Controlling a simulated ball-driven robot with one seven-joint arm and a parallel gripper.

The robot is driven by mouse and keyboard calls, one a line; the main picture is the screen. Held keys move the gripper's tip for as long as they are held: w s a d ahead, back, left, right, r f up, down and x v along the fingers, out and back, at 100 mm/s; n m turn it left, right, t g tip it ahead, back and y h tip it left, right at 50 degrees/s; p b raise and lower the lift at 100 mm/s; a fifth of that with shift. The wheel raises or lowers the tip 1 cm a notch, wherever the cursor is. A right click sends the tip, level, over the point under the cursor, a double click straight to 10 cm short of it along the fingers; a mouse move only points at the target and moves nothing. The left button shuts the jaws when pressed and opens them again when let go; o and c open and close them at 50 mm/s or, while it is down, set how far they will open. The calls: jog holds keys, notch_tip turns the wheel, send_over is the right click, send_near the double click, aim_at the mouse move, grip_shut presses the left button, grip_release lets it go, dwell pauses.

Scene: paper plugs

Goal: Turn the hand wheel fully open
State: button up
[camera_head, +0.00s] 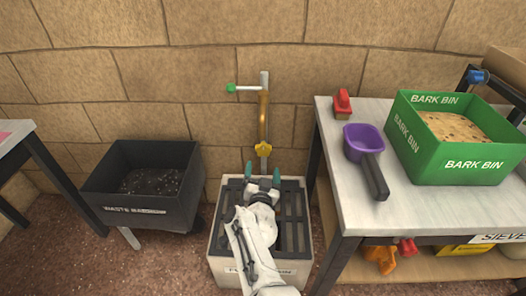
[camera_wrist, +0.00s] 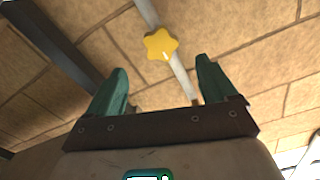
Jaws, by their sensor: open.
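In the wrist view the hand wheel (camera_wrist: 160,43) shows ahead, between and beyond the fingertips. My gripper (camera_head: 262,172) is just below the hand wheel in the head view, over the grated basin. Its two green fingers are apart with nothing between them, and it appears not to touch the wheel. In the wrist view my gripper (camera_wrist: 160,85) points up toward the pipe. How far the wheel is turned cannot be told.
A grated basin (camera_head: 218,225) stands under the pipe. A black waste bin (camera_head: 150,212) is to the left. A table (camera_head: 440,212) on the right carries a purple scoop (camera_head: 362,140), a red-handled brush (camera_head: 342,104) and a green bark bin (camera_head: 440,163). A green-ended lever (camera_head: 232,88) sticks out left from the pipe.

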jog(key=s+p, duration=0.3)
jog(key=shift+s, duration=0.15)
dwell(0.3)
jog(key=s+p, duration=0.3)
jog(key=s, duration=0.1)
dwell(0.5)
jog(key=shift+s+p, duration=0.15)
jog(key=shift+p, duration=0.2)
